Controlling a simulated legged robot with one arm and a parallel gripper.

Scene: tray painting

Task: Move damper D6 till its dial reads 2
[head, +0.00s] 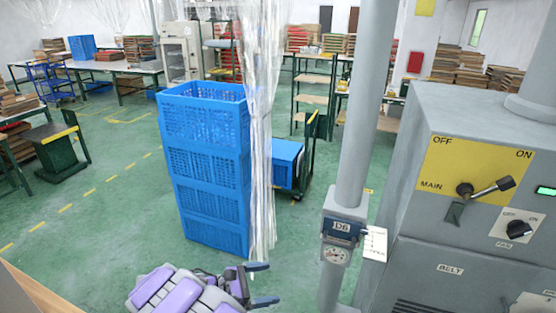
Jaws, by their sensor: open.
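Damper D6 is a grey box on a vertical grey pipe, with a dark label (343,227) reading D6. Its round dial (335,256) sits just below the label; the reading is too small to tell. A pale plate (375,243) with small marks sticks out to the right of the box, and a dark part lies between them. My gripper (263,284) is at the bottom centre, left of and a little below the dial. Its two dark fingers are apart, point right and hold nothing. It is clear of the damper.
A grey machine cabinet (416,270) with a yellow MAIN switch panel (473,168) stands close on the right. Stacked blue crates (212,190) and a clear plastic curtain (262,130) stand behind my gripper. Green floor (110,235) is open on the left.

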